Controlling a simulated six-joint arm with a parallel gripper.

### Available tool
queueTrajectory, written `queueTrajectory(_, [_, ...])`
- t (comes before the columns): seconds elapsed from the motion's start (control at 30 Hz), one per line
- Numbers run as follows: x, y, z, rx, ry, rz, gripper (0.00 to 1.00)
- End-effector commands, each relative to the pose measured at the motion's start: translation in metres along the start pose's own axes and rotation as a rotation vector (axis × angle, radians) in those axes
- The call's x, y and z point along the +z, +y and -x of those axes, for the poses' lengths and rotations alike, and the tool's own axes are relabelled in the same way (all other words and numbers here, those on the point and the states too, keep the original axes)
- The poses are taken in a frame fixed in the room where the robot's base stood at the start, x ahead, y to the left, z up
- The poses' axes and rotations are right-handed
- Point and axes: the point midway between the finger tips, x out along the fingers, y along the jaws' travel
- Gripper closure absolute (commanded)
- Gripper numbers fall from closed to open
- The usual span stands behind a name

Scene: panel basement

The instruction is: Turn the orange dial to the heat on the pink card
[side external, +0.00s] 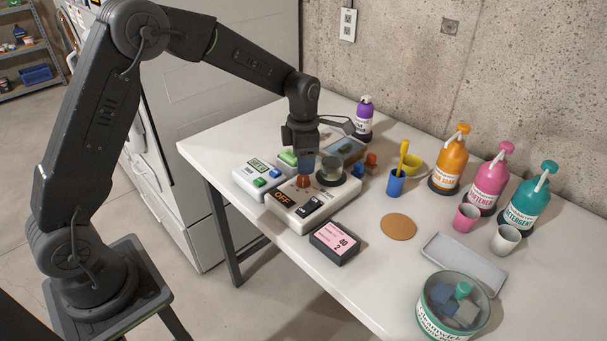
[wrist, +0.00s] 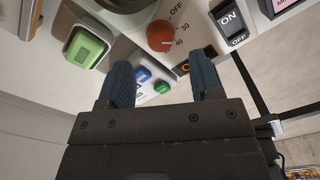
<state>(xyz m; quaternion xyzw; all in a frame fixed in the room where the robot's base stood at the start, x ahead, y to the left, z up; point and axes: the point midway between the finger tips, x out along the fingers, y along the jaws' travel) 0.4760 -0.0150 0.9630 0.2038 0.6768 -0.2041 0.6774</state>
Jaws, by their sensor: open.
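The orange dial (wrist: 160,36) sits on the front of a white hotplate unit (side external: 291,216), with OFF, 30 and 40 printed around it; I cannot clearly read its pointer. In the side view the dial (side external: 303,181) shows just below my fingers. My gripper (wrist: 163,62) is open and empty, its two blue-grey fingers apart and close to the dial. The pink card (side external: 336,241) lies on a dark block in front of the unit; its print is small, perhaps 40 with a 2 below.
A rocker switch marked ON and OFF (wrist: 231,22) is beside the dial. A white box (side external: 256,181) with green and blue buttons is at left. A blue cup (side external: 396,183) and bottles stand right; a cork disc (side external: 398,227) lies nearby.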

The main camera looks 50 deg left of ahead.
Motion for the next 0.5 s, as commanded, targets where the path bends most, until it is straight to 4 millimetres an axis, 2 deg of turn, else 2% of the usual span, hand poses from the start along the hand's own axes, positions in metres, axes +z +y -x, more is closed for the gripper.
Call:
queueTrajectory(0.03, [0.0,0.0,-0.011,-0.003,0.003,0.0,0.41])
queueTrajectory(0.2, [0.0,0.0,-0.037,-0.001,0.001,-0.001,0.41])
queueTrajectory(0.33, [0.0,0.0,-0.048,-0.001,0.0,-0.001,0.41])
queueTrajectory(0.5, [0.0,0.0,-0.053,0.001,-0.002,-0.001,0.41])
